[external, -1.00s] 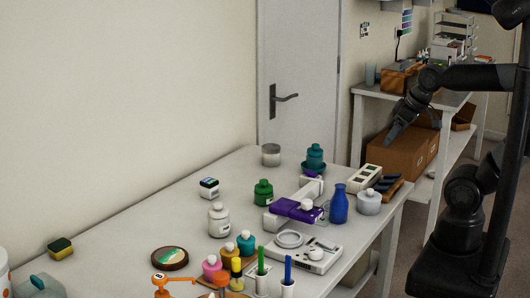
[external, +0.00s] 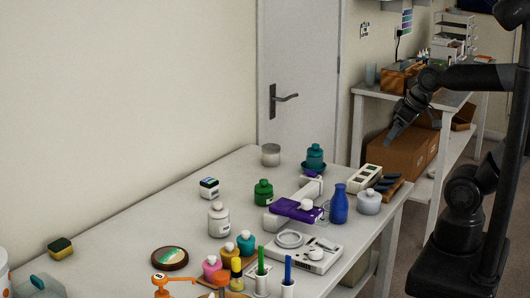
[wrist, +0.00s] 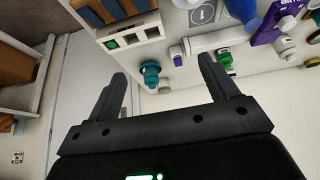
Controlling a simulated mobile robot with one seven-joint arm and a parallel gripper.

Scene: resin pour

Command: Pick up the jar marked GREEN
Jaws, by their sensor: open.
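A green jar (external: 263,193) with a green lid and a pale label stands upright in the middle of the table. The label is too small to read in the external view. The green jar also shows in the wrist view (wrist: 224,56), just beyond the tip of the right finger. My gripper (external: 390,136) is open and empty, high up off the table's right side, well away from the jar. In the wrist view my gripper (wrist: 162,72) has its two fingers wide apart with nothing between them.
A teal jar (external: 315,158) stands behind the green jar; a purple box (external: 297,209) on a white stand is to its right. A white jar (external: 218,219), a blue bottle (external: 339,204) and a white scale (external: 315,255) are nearby. The table's (external: 120,243) left part is mostly clear.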

